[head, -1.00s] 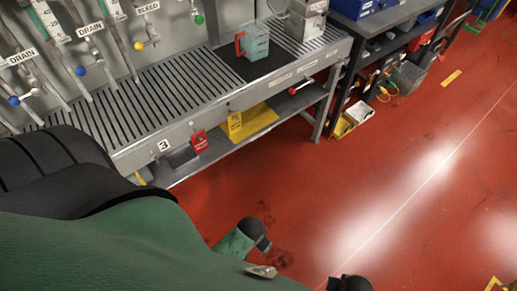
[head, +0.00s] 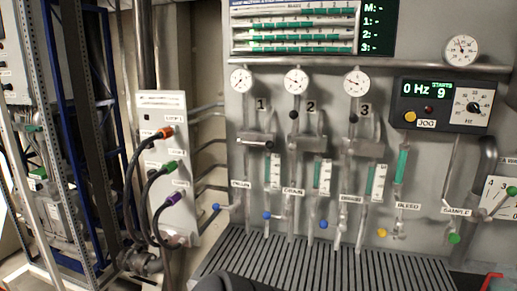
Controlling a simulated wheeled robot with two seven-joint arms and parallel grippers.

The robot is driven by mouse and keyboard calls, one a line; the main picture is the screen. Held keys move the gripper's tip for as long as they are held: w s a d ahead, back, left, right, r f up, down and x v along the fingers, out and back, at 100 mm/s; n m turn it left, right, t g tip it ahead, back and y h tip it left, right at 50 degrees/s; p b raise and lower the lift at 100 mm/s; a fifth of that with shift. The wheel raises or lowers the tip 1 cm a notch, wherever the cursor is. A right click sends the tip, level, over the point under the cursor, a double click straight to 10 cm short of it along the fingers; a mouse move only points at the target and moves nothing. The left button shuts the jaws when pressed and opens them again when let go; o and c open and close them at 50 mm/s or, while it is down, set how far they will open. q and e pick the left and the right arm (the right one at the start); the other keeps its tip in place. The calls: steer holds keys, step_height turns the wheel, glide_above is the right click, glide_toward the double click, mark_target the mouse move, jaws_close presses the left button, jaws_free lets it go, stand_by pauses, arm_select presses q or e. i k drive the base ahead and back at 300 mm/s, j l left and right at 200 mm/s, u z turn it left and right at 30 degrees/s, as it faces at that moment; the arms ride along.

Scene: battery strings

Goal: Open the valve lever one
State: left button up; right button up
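The grey panel (head: 225,120) fills the middle and right of the head view, with three columns numbered 1, 2 and 3. Column 1 (head: 261,105) has a round gauge (head: 241,80) at its top. Below it is a grey valve block (head: 257,139), and a dark lever end (head: 269,145) seems to lie across it. In columns 2 and 3, dark knobs (head: 294,115) stand higher, above their blocks. Drain levers with blue balls (head: 216,207) sit lower down. Neither gripper is in view.
A slatted grey bench top (head: 290,265) runs below the panel. To the left are a plate with orange, green and purple cable plugs (head: 172,167) and a blue rack frame (head: 103,120). A display box with dial (head: 440,105) is at right. A dark rounded shape shows at the bottom edge.

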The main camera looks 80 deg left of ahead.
mark_target(269, 144)
steer(key=u, duration=2.7)
